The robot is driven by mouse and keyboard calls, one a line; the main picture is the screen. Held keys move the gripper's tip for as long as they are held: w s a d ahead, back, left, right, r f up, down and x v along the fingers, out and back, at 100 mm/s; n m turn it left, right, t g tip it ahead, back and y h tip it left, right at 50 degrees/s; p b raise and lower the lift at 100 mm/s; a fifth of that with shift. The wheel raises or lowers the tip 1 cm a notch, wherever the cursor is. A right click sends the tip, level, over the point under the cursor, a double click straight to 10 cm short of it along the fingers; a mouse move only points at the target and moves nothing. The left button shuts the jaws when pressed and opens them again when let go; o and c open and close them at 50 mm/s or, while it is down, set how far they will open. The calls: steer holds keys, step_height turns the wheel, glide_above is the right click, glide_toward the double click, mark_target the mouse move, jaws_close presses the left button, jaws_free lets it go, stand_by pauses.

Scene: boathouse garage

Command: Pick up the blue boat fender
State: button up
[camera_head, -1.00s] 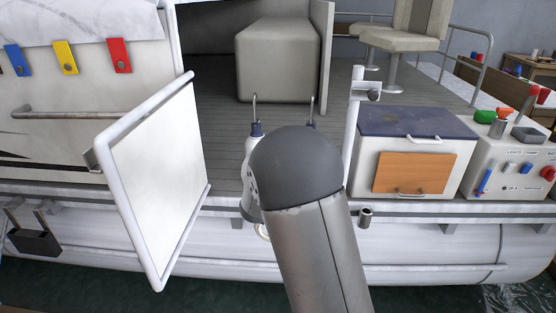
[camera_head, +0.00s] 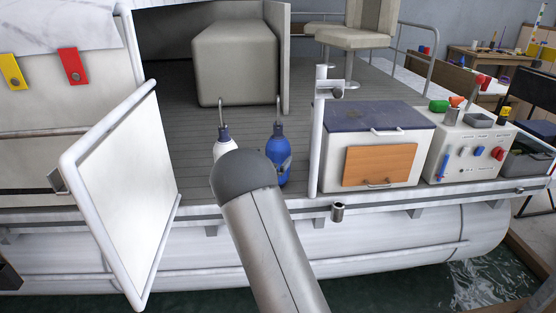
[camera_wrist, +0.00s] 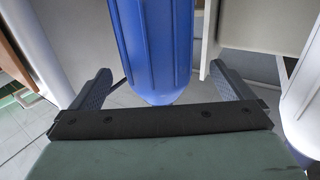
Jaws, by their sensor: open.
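My arm's rounded joint hides part of the white fender. In the wrist view the blue fender (camera_wrist: 157,45) runs down from the top edge, with its rounded lower end between the two fingers of my gripper (camera_wrist: 159,85). The fingers are open, with a gap on each side of the fender. The white fender also shows at the right edge of the wrist view (camera_wrist: 305,105). In the head view my gripper is hidden behind my arm.
An open white gate panel (camera_head: 125,185) stands left of the fenders. A white post (camera_head: 317,140) and a cooler with an orange board (camera_head: 378,165) stand to the right. A console (camera_head: 468,150) with coloured knobs is farther right.

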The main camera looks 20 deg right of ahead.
steer(key=x, duration=0.2)
steer(key=f+x, duration=0.1)
steer(key=x, duration=0.1)
steer(key=shift+d, duration=0.2)
steer(key=shift+w+d+p, duration=0.3)
steer(key=shift+w+d, duration=0.05)
steer(key=shift+d, duration=0.05)
steer(key=shift+r, duration=0.15)
steer(key=c, duration=1.3)
